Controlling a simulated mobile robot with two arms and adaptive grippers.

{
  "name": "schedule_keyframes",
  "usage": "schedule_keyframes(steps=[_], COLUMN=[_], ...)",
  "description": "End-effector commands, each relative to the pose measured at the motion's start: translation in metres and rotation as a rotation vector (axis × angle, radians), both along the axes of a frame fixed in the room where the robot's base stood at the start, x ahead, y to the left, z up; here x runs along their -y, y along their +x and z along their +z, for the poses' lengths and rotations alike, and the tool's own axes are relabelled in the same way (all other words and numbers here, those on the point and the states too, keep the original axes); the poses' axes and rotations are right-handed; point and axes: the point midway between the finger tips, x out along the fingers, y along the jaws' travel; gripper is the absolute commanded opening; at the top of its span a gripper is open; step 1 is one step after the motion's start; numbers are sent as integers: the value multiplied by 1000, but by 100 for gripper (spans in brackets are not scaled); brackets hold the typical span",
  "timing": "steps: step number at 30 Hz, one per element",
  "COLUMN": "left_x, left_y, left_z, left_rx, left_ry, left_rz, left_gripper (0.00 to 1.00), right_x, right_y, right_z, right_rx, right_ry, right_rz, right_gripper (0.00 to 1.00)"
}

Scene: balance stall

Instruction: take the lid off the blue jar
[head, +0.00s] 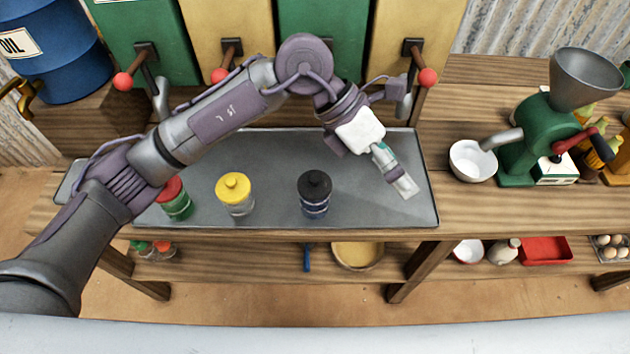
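The blue jar (316,211) stands upright on the grey metal tray (270,150), right of the other two jars. Its black lid (314,183) with a round knob sits on top of it. My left arm reaches in from the left, over the back of the tray. My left gripper (404,186) points down at the tray's right end, to the right of the blue jar and apart from it. Its fingers look close together, but I cannot tell whether they are open or shut. My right gripper is not in view.
A yellow-lidded jar (234,193) and a red-lidded green jar (175,199) stand left of the blue jar. Dispensers with red-knobbed levers (427,77) stand behind the tray. Right are a white bowl (472,161) and a green grinder (535,140).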

Motion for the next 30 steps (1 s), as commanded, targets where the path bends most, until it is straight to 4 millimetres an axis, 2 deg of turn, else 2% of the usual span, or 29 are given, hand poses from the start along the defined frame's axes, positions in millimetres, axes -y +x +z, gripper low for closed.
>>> schedule_keyframes(steps=[1, 3, 6, 9, 13, 21, 30], left_x=[-24, -58, -96, -119, -127, -126, -125], left_y=[22, 48, 74, 87, 91, 90, 90], left_z=[-11, -19, -18, -14, -26, -78, -103], left_rx=[95, 193, 278, 317, 326, 324, 325], left_ry=[167, 372, 585, 701, 742, 739, 737], left_rz=[-6, -2, 18, 38, 44, 43, 42], left_gripper=[100, 100, 100, 100, 100, 100, 100], right_x=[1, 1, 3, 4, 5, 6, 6], right_y=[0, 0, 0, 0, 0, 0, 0], right_z=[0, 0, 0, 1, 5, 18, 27], right_rx=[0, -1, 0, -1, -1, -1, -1], right_ry=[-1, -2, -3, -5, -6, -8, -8], right_rz=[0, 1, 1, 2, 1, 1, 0], right_gripper=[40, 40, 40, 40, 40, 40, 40])
